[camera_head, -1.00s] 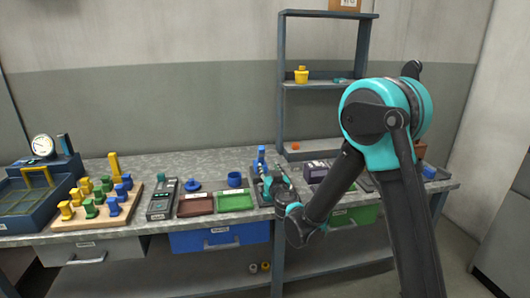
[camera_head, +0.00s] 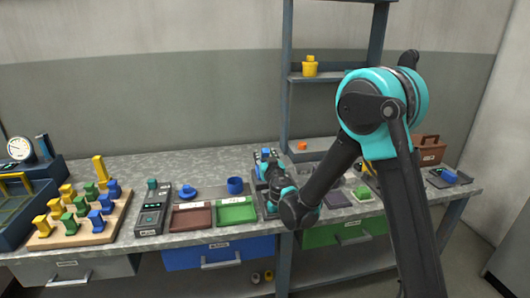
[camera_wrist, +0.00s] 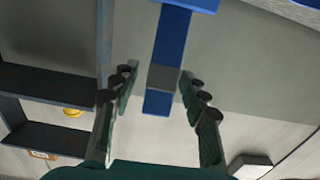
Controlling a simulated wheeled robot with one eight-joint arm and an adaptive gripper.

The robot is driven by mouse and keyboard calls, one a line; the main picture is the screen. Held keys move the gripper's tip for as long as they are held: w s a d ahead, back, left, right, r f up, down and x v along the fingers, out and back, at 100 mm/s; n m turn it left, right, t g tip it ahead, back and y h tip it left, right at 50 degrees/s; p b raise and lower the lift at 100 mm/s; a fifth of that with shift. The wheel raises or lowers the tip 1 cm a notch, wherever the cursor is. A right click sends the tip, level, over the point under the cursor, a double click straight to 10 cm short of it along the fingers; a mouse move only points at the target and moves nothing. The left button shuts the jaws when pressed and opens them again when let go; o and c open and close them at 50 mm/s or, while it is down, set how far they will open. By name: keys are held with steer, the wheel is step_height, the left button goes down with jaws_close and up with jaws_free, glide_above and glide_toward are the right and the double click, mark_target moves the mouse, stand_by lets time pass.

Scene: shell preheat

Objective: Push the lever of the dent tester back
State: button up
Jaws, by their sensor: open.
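The dent tester (camera_head: 265,153) stands near the middle of the bench, left of the shelf's foot; only some blue upper parts show, and the rest is hidden behind my gripper and wrist. My gripper (camera_head: 268,172) is right in front of it, pointing towards the wall. In the wrist view, a blue bar with a grey band (camera_wrist: 172,45), which seems to be part of the tester, shows between the two fingers of my gripper (camera_wrist: 158,80). The fingers are spread, with a gap on each side of the bar. I cannot tell how far ahead of the fingertips it is.
A shelf (camera_head: 287,90) rises behind on the right. A brown box (camera_head: 428,152) stands far right.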

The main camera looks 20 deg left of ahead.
steer(key=shift+c, duration=0.4)
jaws_close()
steer(key=shift+w+a+r+h, duration=0.1)
steer(key=shift+w+h, duration=0.05)
steer(key=shift+h, duration=0.15)
steer(key=shift+w+a+r+g+h, duration=0.15)
steer(key=shift+w+a+g+h, duration=0.15)
steer(key=shift+w+g, duration=0.35)
steer(key=shift+w+a+g+h, duration=0.5)
steer(key=shift+w+g, duration=0.15)
steer(key=shift+g, duration=0.4)
steer(key=shift+w+a+f+g+h, duration=0.2)
steer(key=shift+w+a+g+h, duration=0.25)
steer(key=shift+w+g+h, duration=0.4)
steer(key=shift+w+a+f+g+h, duration=0.2)
steer(key=shift+w+a+g+h, duration=0.35)
steer(key=shift+g, duration=0.6)
steer(key=shift+w+d, duration=0.1)
steer(key=shift+w, duration=0.05)
